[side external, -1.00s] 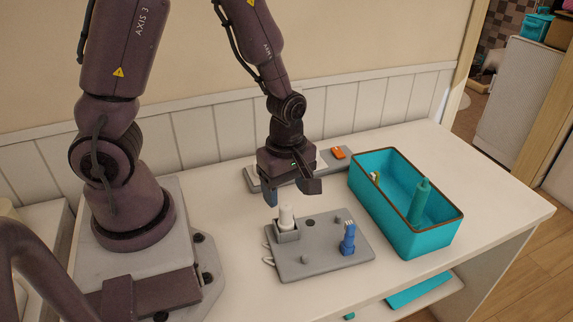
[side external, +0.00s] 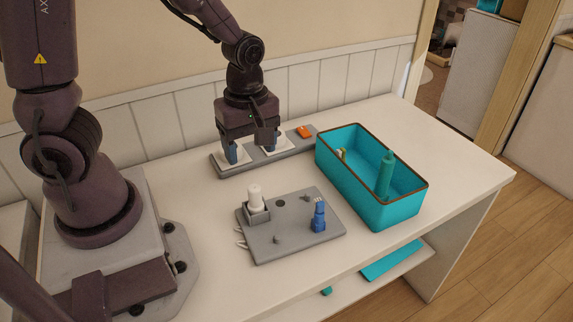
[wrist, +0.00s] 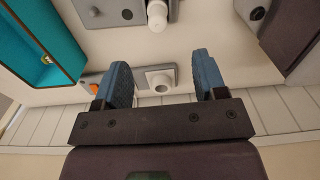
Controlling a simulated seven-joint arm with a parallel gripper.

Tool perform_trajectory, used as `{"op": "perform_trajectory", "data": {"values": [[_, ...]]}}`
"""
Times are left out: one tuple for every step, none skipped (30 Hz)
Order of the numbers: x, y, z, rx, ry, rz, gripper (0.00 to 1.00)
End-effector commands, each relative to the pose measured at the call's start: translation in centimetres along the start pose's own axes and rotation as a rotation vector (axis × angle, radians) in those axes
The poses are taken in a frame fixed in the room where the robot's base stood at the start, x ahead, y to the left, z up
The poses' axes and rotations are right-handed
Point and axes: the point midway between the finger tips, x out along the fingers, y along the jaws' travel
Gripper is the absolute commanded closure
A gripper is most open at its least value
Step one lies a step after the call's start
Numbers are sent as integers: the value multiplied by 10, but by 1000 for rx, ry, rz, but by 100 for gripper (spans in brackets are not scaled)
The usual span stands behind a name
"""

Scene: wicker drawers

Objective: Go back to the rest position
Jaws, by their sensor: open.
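My gripper (side external: 253,152) is open and empty, with its blue fingertips apart. In the side view it hangs in front of the grey strip (side external: 283,151) at the back of the table, close to the wall. In the wrist view the two blue fingers of my gripper (wrist: 163,85) point toward the table, with a white round-holed socket (wrist: 160,80) of the strip seen between them. Nothing is held. Whether the fingertips touch the strip cannot be told.
A grey board (side external: 283,237) holds a white cylinder (side external: 255,197) and a blue piece (side external: 318,217). A teal bin (side external: 400,213) at the right contains a teal bottle-like object (side external: 385,175). An orange switch (side external: 304,131) sits on the strip. The table's right end is clear.

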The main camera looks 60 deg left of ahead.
Motion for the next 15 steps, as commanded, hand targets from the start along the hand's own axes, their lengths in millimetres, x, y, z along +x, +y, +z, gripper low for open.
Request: {"op": "perform_trajectory", "data": {"values": [[1,-4,1,99,-1,-19,35],[0,-7,2,178,-4,-29,35],[-4,-10,6,298,-12,-32,35],[-8,-12,8,393,-20,-28,35],[-14,-14,10,489,-27,-19,35],[-22,-16,14,617,-35,-1,35],[-29,-18,16,713,-39,16,35],[-37,-20,18,811,-39,37,35],[-49,-24,20,938,-33,68,35],[-58,-26,21,1035,-23,95,35],[-68,-30,22,1131,-9,123,35],[-80,-34,23,1248,18,159,35],[-89,-37,23,1326,42,184,35],[-98,-40,24,1396,70,208,35],[-108,-45,23,1475,111,236,35]]}}
